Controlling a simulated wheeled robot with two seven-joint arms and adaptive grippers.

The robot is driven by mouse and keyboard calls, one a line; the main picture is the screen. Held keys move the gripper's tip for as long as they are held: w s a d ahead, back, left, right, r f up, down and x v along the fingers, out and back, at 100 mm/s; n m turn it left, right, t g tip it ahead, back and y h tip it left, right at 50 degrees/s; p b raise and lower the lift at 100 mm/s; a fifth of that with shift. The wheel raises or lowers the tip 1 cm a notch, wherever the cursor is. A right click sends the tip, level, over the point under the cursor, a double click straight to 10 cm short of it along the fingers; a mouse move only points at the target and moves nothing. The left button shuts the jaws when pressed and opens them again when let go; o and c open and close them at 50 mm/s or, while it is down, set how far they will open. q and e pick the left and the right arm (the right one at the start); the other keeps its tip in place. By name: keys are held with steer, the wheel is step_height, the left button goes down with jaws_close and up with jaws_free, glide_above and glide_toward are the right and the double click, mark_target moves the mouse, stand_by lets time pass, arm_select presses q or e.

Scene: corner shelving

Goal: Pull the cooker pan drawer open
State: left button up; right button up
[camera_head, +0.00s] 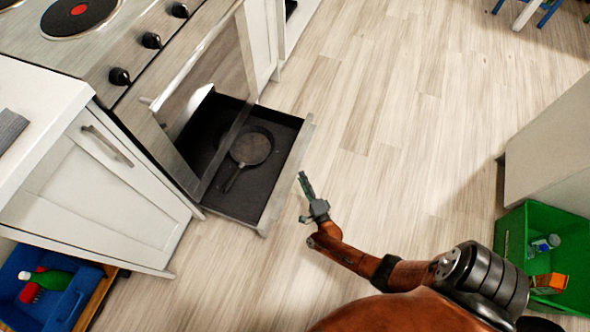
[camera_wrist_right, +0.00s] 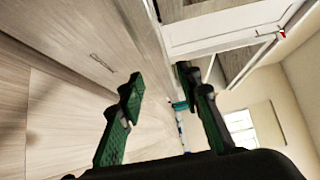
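The cooker (camera_head: 125,100) stands at the upper left in the head view. Its pan drawer (camera_head: 288,178) is low down and pulled well out, with a dark inside. A dark round frying pan (camera_head: 250,148) lies in it, handle toward the near side. The oven door (camera_head: 222,75) above it partly hides the drawer's rear. My right gripper (camera_head: 306,188) is just right of the drawer front, apparently apart from it. The right wrist view shows its green fingers (camera_wrist_right: 163,82) spread with nothing between them. My left gripper is not in view.
A white cabinet (camera_head: 95,190) stands left of the drawer, with a blue crate (camera_head: 50,312) below holding a green bottle (camera_head: 55,279). A green crate (camera_head: 515,222) with several items is at the right. The wooden floor (camera_head: 385,130) between is clear.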

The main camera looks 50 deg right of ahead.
mark_target(298, 170)
steer(key=shift+b+x, duration=0.7)
steer(key=shift+x, duration=1.9)
steer(key=shift+f, duration=0.1)
steer(key=shift+c, duration=0.5)
jaws_close()
steer(key=shift+f, duration=0.1)
steer(key=shift+s, duration=0.1)
